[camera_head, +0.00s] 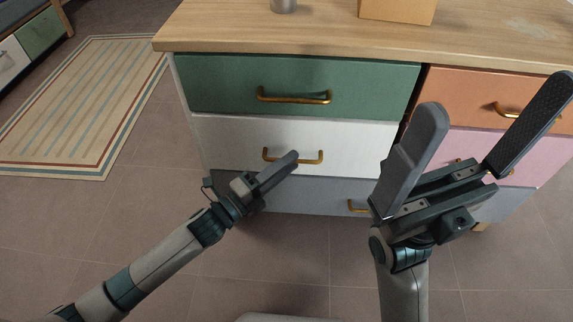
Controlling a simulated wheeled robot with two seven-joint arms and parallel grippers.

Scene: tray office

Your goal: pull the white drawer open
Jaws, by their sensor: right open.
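The white drawer (240,133) is the middle one in the left column of the dresser, and its front looks flush with the drawers around it. Its brass bar handle (314,162) is partly hidden by my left gripper (292,158). The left fingers lie at the handle, over its middle in the picture. They are seen side-on, so I cannot tell the gap between them or whether they touch the bar. My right gripper (497,100) is wide open and empty, raised in front of the right-hand drawers.
A green drawer (220,85) is above the white one and a grey-blue drawer (325,195) below. Orange (460,90) and pink (545,155) drawers are at right. The wooden top (300,32) bears a box (398,10) and a metal cup (284,5). The tiled floor in front is clear.

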